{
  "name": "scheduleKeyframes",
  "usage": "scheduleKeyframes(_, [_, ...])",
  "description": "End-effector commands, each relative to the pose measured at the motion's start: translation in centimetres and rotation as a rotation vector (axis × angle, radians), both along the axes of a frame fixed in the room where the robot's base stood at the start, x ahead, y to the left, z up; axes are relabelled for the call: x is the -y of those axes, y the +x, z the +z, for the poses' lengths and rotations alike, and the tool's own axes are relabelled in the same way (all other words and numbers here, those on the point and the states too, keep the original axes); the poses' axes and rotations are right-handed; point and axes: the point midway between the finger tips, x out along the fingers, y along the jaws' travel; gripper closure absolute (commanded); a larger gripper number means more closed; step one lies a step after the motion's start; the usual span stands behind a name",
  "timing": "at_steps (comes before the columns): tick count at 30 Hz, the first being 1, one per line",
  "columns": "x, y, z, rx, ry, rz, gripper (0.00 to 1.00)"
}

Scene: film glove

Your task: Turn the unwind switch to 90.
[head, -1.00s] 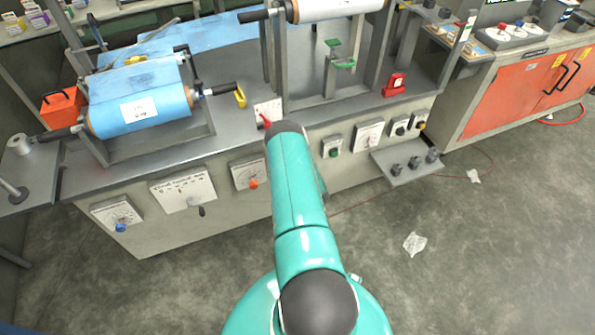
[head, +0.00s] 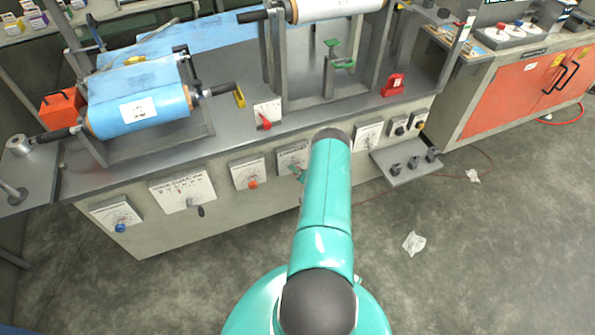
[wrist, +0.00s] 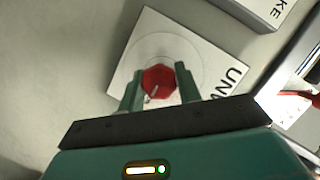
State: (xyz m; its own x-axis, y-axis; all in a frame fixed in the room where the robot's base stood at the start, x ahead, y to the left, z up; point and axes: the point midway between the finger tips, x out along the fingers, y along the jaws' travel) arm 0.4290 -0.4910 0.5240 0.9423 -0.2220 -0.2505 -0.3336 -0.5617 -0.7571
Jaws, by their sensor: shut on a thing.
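In the wrist view the unwind switch is a red faceted knob (wrist: 158,81) on a square white plate (wrist: 207,57) whose visible lettering starts "UNW". A faint circle surrounds the knob, and a small pale mark shows at its lower left; no angle figures are readable. My gripper (wrist: 159,88) has one green finger on each side of the knob and is shut on it. In the head view a white panel plate (head: 291,157) shows just left of my arm, with a bit of green finger at its lower edge. My arm hides the knob there.
A plate ending in "KE" (wrist: 279,10) lies at the wrist view's upper right. In the head view, a plate with an orange knob (head: 249,174) is to the left and a red-lever plate (head: 267,114) stands above. A grey shelf (head: 408,164) juts out at right.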

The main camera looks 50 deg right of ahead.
Motion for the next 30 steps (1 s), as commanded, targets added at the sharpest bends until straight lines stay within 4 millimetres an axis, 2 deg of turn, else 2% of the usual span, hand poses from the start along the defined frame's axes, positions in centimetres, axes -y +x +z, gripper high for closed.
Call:
scheduleKeyframes(19, [0.09, 0.09, 0.1, 0.031, 0.046, -0.001, 0.89])
scheduleKeyframes(20, [0.09, 0.09, 0.1, 0.031, 0.045, -0.001, 0.6])
scheduleKeyframes(22, [0.07, 0.08, 0.09, 0.031, 0.045, -0.001, 0.47])
scheduleKeyframes(30, [0.04, 0.02, 0.02, 0.028, 0.046, -0.001, 0.45])
